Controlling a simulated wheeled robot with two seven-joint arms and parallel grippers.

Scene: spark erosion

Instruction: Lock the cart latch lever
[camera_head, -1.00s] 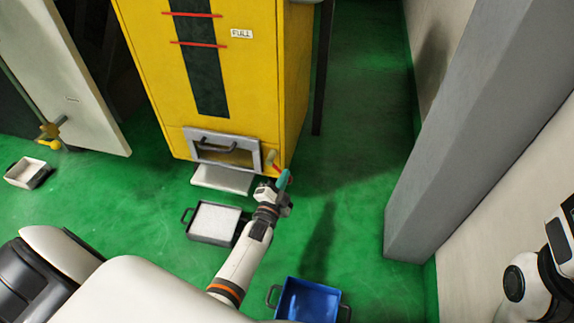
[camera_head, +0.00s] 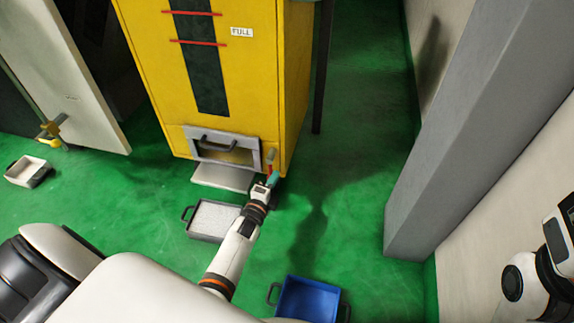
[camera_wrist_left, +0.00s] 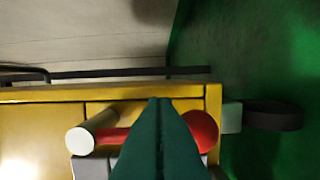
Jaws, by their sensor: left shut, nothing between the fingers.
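The red latch lever (camera_head: 268,169) with a pale round grip (camera_head: 271,156) is on the front of the yellow cabinet (camera_head: 245,95), right of the grey hatch. In the left wrist view its pale grip end (camera_wrist_left: 80,140) is on the left and a red disc (camera_wrist_left: 203,130) on the right, with a red bar between. My left gripper (camera_head: 273,180) is shut and empty, just below the lever. Its teal fingers (camera_wrist_left: 163,130) hide the middle of the red bar; I cannot tell whether they touch it. My right gripper is not in view.
A grey-framed hatch (camera_head: 223,134) has a plate (camera_head: 222,178) below it. A tray of white material (camera_head: 187,231) and a blue bin (camera_head: 311,279) stand on the green floor. A grey pillar (camera_head: 440,170) is at right. The floor between is clear.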

